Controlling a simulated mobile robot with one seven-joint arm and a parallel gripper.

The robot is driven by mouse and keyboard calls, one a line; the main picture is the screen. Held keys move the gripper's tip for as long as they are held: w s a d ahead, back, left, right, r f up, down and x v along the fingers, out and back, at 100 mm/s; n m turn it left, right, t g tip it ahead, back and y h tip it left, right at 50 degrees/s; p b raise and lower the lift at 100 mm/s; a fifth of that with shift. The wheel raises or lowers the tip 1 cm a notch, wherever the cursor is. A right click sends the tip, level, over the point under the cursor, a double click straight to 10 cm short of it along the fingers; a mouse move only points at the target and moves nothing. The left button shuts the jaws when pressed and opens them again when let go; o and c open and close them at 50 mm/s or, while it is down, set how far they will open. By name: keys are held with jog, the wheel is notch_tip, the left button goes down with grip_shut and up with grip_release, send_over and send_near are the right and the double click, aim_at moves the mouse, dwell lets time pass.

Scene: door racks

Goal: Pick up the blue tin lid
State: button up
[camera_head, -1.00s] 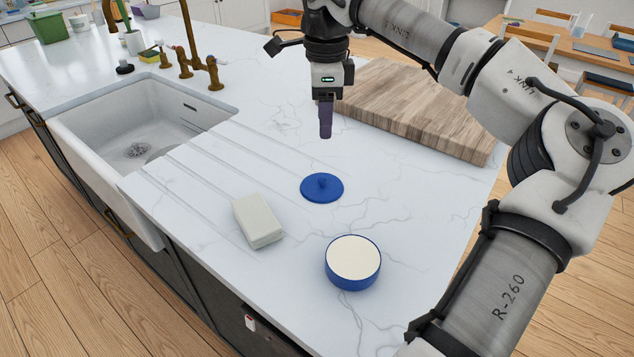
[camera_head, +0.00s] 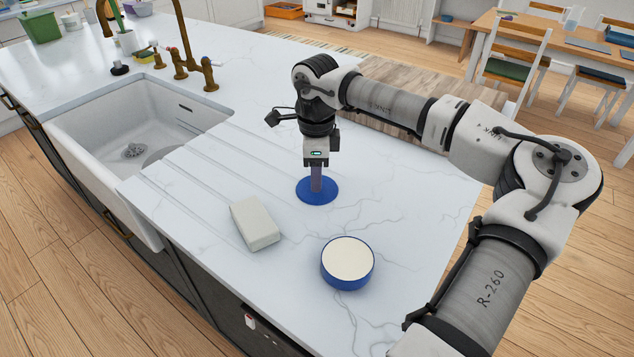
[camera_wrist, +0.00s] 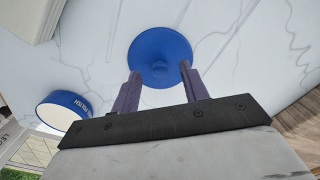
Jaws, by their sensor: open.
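The blue tin lid (camera_head: 317,195) is a round disc lying flat on the white marble counter. My gripper (camera_head: 316,188) points straight down over it, with the fingers in front of the lid's middle, where they hide its knob. In the wrist view the lid (camera_wrist: 160,50) lies beyond and between the two open fingers of my gripper (camera_wrist: 160,82). The fingers stand apart with nothing held between them. I cannot tell whether they touch the lid.
A round blue tin with a cream top (camera_head: 348,262) stands in front and to the right. A pale block (camera_head: 255,223) lies to the left. The sink (camera_head: 140,125) is at the left.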

jog(key=shift+f, duration=0.7)
grip_shut()
jog(key=shift+r, duration=0.1)
